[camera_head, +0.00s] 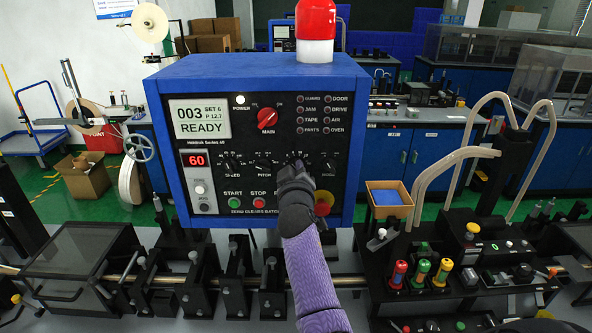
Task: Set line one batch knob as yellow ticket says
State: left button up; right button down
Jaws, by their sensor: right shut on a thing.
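The blue-framed control panel (262,117) stands in the middle of the camera_head view. Its lower row has small black dial knobs, including the speed knob (232,163), the pitch knob (264,163) and one at the right (328,164). My right gripper (296,165) is at the panel face between the pitch knob and the rightmost knob, shut on a dial knob there. The gripper hides most of that knob, its pointer and its label, so I cannot read its setting. The screen (200,118) reads 003, SET 6, READY. I see no yellow ticket. My left gripper is out of view.
A red MAIN switch (267,118) sits above the knobs. Start (234,202) and stop (258,203) buttons and a red emergency button (323,202) lie close below and beside my gripper. A cardboard tray with blue contents (389,197) stands to the right.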

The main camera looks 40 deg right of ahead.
jog(key=shift+n, duration=0.6)
jog(key=c, duration=0.7)
grip_release()
jog(key=shift+o, duration=0.2)
jog(key=v, duration=1)
jog(key=shift+f, duration=0.1)
